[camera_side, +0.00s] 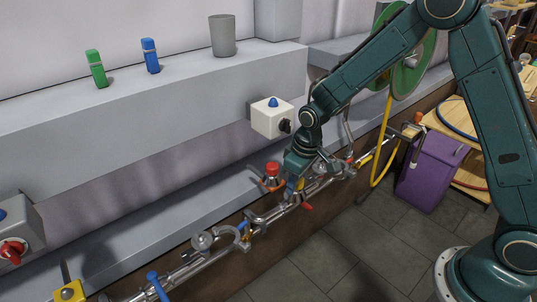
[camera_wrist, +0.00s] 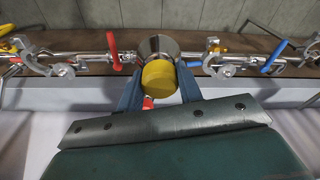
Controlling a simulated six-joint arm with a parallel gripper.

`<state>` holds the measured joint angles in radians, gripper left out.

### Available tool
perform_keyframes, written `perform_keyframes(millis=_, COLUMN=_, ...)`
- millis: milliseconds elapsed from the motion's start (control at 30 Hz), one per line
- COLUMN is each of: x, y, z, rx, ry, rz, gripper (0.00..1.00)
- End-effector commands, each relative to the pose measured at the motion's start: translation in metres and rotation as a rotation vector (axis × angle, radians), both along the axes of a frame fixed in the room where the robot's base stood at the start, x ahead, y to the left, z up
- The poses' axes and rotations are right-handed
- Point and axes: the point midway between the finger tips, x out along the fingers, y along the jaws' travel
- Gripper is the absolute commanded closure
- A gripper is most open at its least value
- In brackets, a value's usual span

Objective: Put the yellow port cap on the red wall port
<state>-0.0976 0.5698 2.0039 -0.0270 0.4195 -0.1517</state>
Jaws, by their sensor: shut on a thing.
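My gripper (camera_side: 295,185) points down at the pipe run along the ledge. In the wrist view its two blue fingers (camera_wrist: 159,92) are shut on the yellow port cap (camera_wrist: 160,77). The cap's round yellow face shows between the fingers, with a metal cylinder (camera_wrist: 157,46) directly beyond it; I cannot tell whether they touch. In the side view the cap is mostly hidden by the gripper. A red-topped fitting (camera_side: 272,170) stands just left of the gripper. A small red part (camera_wrist: 148,103) shows below the cap in the wrist view. Which of these is the red wall port is unclear.
Metal pipes with valves and a red handle (camera_side: 307,207) run close under my gripper. A white box with a blue button (camera_side: 271,118) is on the wall behind. A grey cup (camera_side: 222,36) stands on the upper shelf. A purple bin (camera_side: 431,170) is right.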

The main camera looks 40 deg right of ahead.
Motion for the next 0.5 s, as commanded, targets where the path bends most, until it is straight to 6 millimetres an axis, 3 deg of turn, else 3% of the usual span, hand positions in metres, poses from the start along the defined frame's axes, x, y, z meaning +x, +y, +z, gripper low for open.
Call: perform_keyframes(millis=500, x=-0.038, y=-0.050, z=-0.006, rx=0.000, ry=0.000, rz=-0.260, gripper=0.92)
